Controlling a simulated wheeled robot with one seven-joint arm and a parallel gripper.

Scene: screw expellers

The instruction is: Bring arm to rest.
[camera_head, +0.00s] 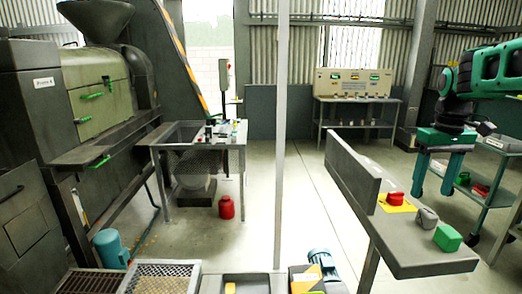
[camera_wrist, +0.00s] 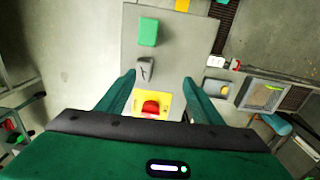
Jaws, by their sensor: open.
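My gripper (camera_head: 433,190) is green and open, with its fingers pointing down. In the head view it hangs at the right, over the area of a grey control panel (camera_head: 398,262). In the wrist view the gripper (camera_wrist: 159,78) shows nothing between its fingers. Below it lies the panel, with a red button (camera_wrist: 151,107) on a yellow plate, a grey switch (camera_wrist: 146,71) and a green button (camera_wrist: 149,33). The same red button (camera_head: 395,199), grey switch (camera_head: 427,217) and green button (camera_head: 448,238) show in the head view. The fingers look apart from the panel.
An upright grey plate (camera_head: 352,173) edges the panel's left side. A thin pole (camera_head: 281,140) stands mid-view. A large press machine (camera_head: 98,90) is at the left, beside a metal table (camera_head: 180,134). A cart (camera_head: 490,165) stands behind my arm.

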